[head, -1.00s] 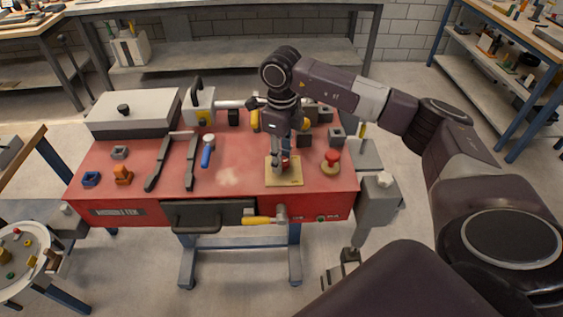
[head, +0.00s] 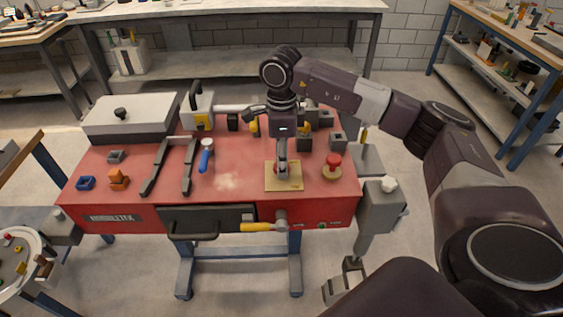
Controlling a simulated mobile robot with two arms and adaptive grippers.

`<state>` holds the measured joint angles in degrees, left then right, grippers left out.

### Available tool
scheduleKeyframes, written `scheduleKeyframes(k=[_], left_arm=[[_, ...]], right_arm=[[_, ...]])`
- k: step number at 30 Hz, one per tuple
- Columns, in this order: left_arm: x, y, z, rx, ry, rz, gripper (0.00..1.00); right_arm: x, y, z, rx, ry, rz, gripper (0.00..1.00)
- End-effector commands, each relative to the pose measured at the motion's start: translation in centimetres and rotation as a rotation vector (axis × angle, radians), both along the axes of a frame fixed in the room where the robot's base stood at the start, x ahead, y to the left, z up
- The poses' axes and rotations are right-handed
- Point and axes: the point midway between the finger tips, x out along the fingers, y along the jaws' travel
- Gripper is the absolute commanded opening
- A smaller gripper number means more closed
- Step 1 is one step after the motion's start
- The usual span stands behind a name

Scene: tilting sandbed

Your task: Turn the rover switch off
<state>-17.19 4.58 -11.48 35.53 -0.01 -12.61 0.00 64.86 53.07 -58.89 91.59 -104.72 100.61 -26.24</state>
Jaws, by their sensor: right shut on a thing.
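A tan square plate (head: 284,185) lies on the red bench top near its front edge. A small switch with a bit of red (head: 276,169) stands on it, mostly hidden by my right gripper. I take this to be the rover switch; its on or off position cannot be seen. My right gripper (head: 282,172) points down over the plate and is shut on the switch. My left gripper is not in view.
A red mushroom button (head: 333,164) stands just right of the plate. A blue-handled tool (head: 206,155) and two dark rails (head: 156,168) lie to the left. A yellow-handled lever (head: 262,227) sticks out at the front.

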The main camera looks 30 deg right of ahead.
Motion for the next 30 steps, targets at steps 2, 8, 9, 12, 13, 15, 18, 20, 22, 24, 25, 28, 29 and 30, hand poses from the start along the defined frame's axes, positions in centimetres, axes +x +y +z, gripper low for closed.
scheduleKeyframes(k=[2,8,9,12,13,15,18,20,22,24,25,28,29,30], left_arm=[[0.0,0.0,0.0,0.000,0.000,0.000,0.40],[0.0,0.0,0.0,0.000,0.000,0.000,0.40],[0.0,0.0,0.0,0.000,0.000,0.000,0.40],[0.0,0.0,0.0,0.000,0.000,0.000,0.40],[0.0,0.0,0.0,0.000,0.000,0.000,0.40],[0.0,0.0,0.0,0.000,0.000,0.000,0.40],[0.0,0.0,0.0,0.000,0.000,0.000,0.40],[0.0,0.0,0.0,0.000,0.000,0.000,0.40],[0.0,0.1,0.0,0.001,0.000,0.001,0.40],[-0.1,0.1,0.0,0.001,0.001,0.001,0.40],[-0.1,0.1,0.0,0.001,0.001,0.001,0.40],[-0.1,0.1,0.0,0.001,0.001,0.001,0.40],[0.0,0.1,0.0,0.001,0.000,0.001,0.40],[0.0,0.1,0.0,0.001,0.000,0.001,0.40]], right_arm=[[0.1,0.0,0.2,0.001,-0.005,0.002,0.07],[0.1,0.0,0.2,-0.001,-0.005,0.002,0.07],[0.1,0.0,0.2,-0.001,-0.005,0.002,0.07],[0.1,0.0,0.2,0.000,-0.004,0.001,0.41],[0.1,0.0,0.2,0.000,-0.004,0.001,0.44],[0.1,0.0,0.1,-0.001,-0.003,0.001,0.49],[0.1,0.0,0.1,0.000,-0.002,0.001,0.49],[0.0,0.0,0.1,0.000,-0.002,0.001,0.49],[0.0,0.0,0.1,-0.001,-0.001,0.001,0.49],[0.1,0.0,0.4,0.000,-0.002,0.001,0.49],[0.1,0.0,0.6,0.000,-0.002,0.001,0.49],[0.1,0.0,1.9,0.001,-0.005,0.001,0.49],[0.1,0.0,2.5,0.001,-0.005,0.001,0.49],[0.2,0.0,3.3,0.001,-0.006,0.001,0.49]])
